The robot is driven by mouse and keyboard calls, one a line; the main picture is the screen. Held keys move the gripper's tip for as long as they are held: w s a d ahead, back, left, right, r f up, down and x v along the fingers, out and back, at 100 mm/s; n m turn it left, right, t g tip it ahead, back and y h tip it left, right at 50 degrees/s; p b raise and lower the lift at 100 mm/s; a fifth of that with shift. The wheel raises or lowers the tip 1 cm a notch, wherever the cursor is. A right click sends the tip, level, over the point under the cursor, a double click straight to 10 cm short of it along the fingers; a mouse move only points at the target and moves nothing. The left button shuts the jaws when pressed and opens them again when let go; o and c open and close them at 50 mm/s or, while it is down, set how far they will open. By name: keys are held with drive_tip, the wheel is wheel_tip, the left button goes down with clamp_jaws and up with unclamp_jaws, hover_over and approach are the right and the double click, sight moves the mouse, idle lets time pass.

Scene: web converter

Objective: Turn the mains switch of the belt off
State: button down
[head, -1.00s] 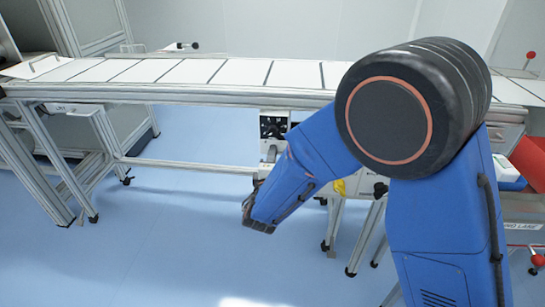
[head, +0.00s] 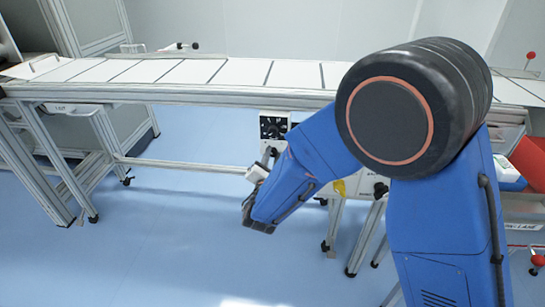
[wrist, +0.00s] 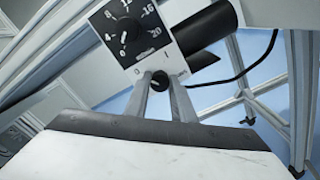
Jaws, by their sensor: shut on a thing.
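The belt's control box (head: 273,126) hangs under the conveyor's near rail. In the wrist view its white face (wrist: 136,45) appears tilted, with a large black dial (wrist: 125,30) marked with numbers. Below the dial is a small dark rotary knob (wrist: 160,79), the likely mains switch. My gripper (wrist: 161,84) is shut on this knob, one finger on each side. The fingers cover part of the knob, so its pointer position cannot be read. In the head view my gripper (head: 267,155) is small, just below the box.
The conveyor belt (head: 190,71) runs across above the box. A black cylinder (wrist: 205,27), perhaps a motor, is beside the box, with a black cable (wrist: 245,72). The blue floor is open at the left.

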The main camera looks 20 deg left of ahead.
drive_tip(key=shift+f+n, duration=0.1)
drive_tip(key=shift+n, duration=0.9)
drive_tip(key=c, duration=1.5)
unclamp_jaws()
drive_tip(key=v, duration=1.7)
drive_tip(key=shift+s+d, duration=0.1)
drive_tip(key=shift+s, duration=0.1)
